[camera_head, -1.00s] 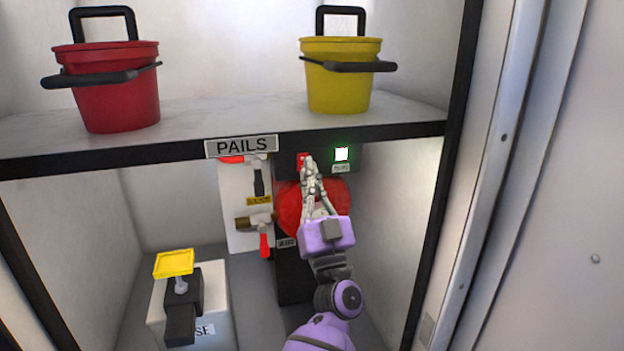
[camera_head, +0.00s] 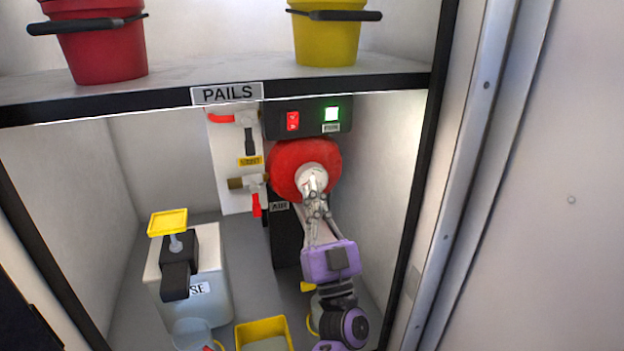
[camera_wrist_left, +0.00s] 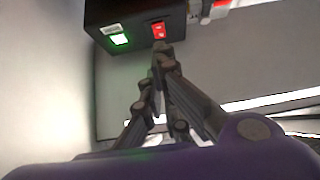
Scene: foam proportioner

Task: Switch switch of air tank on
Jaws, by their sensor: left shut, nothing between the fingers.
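The red air tank (camera_head: 290,163) stands under the shelf, with an "AIR" label (camera_head: 279,206) below it. Above it is a black switch box (camera_head: 272,120) with a red rocker switch (camera_head: 293,121) and a lit green-white button (camera_head: 331,114). In the left wrist view the red switch (camera_wrist_left: 159,31) and the green light (camera_wrist_left: 119,39) show on the box. My left gripper (camera_head: 314,178) is shut and empty, in front of the tank's pale round centre and below the switch, apart from it in the head view. My right gripper is not in view.
A shelf (camera_head: 130,100) with a red pail (camera_head: 104,48) and yellow pail (camera_head: 328,35) is overhead. Red-handled valves (camera_head: 257,204) are left of the tank. A white container (camera_head: 205,275) and yellow bin (camera_head: 262,328) stand below. A cabinet post (camera_head: 425,170) bounds the right.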

